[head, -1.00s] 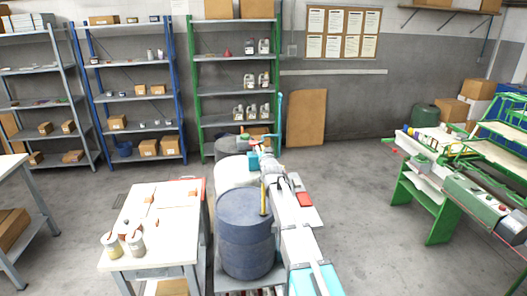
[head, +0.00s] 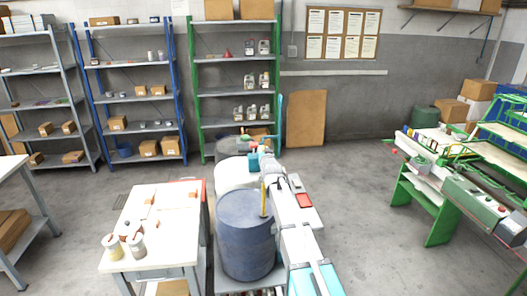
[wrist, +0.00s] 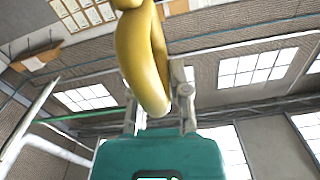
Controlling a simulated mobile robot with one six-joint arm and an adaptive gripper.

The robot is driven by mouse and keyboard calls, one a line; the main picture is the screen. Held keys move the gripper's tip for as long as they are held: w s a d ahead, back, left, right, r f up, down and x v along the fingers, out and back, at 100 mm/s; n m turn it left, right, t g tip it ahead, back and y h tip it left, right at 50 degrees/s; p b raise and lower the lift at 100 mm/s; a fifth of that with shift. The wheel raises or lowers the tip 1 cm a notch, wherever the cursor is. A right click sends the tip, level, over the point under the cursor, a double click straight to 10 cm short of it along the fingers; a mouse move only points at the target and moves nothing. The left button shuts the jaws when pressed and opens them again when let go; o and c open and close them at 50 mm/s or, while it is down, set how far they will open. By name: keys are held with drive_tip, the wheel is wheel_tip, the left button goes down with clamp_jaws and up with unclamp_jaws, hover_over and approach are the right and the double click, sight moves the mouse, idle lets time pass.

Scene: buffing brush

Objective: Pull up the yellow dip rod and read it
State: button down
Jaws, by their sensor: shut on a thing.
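The yellow dip rod (head: 263,199) stands near upright at the right side of the blue drum's top (head: 245,240), close beside my arm in the head view. Its lower part is hidden in the drum. In the wrist view a thick yellow loop (wrist: 140,55), which looks like the rod's handle, fills the upper middle. My gripper (wrist: 160,114) is shut on this loop, with one grey finger on each side of it. In the head view my fingers cannot be made out. No reading marks on the rod can be made out.
A white-topped table (head: 155,225) with cans stands left of the drum. A white rounded drum (head: 235,176) is behind it. Green machinery (head: 425,190) stands at the right, and shelves (head: 235,90) line the back wall. The floor right of my arm is clear.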

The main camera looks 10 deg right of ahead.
drive_tip(key=shift+r, duration=0.15)
drive_tip(key=c, duration=0.6)
unclamp_jaws()
drive_tip(key=s, duration=1.2)
